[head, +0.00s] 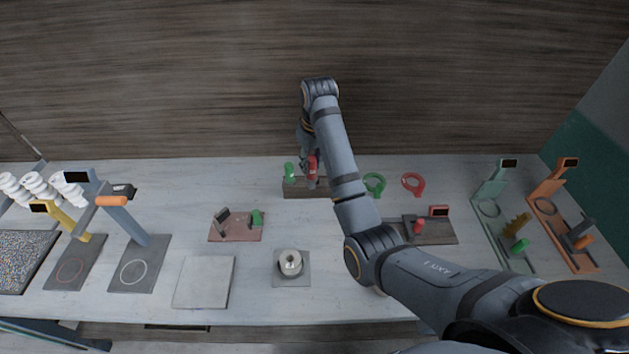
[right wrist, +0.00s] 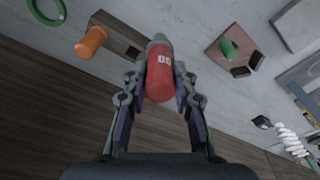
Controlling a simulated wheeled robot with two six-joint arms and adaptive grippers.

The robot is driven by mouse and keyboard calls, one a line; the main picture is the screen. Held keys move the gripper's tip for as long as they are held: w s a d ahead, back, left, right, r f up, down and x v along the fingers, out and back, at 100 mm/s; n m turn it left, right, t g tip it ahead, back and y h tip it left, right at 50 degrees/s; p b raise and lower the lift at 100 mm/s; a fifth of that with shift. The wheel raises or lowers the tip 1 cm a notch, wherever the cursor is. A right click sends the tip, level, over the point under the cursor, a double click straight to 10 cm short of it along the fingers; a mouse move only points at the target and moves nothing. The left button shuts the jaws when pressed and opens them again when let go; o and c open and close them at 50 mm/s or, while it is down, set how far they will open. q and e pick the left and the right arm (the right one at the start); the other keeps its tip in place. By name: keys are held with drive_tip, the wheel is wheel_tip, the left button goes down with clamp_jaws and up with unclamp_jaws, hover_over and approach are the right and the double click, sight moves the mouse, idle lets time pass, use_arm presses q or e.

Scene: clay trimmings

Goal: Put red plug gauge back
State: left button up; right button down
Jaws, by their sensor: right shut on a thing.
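My right gripper (head: 311,172) is shut on the red plug gauge (right wrist: 161,78), which also shows in the head view (head: 312,163). In the right wrist view the gauge sits between the fingers (right wrist: 160,98), its grey end pointing away from the gripper. The dark brown block (head: 305,192) lies just below and behind it; it also shows in the right wrist view (right wrist: 120,32) with a dark hole. I cannot tell whether the red gauge touches the block. My left gripper is not in view.
A green ring (head: 374,184) and a red ring (head: 412,184) are right of the block. A reddish plate (head: 229,230) with a green piece lies left in front. Green (head: 483,190) and orange (head: 543,196) stands are at right. Bare table lies left of the block.

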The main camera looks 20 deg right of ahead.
drive_tip(key=w+d+f, duration=0.4)
drive_tip(key=w+f, duration=0.4)
drive_tip(key=f, duration=0.4)
drive_tip(key=shift+w, duration=0.4)
drive_tip(key=c, duration=1.5)
unclamp_jaws()
drive_tip(key=shift+w, duration=0.25)
drive_tip(key=shift+o, duration=2.2)
drive_tip(key=shift+s+r, duration=0.15)
drive_tip(key=shift+r, duration=0.05)
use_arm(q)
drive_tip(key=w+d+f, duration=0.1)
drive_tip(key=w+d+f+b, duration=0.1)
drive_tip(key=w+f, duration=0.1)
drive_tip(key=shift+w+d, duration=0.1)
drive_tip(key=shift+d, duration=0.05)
use_arm(e)
wheel_tip(320, 180, up, 12)
drive_tip(key=s, duration=0.1)
drive_tip(key=shift+s+d+r, duration=0.15)
drive_tip(key=shift+s+d, duration=0.05)
drive_tip(key=shift+d, duration=0.05)
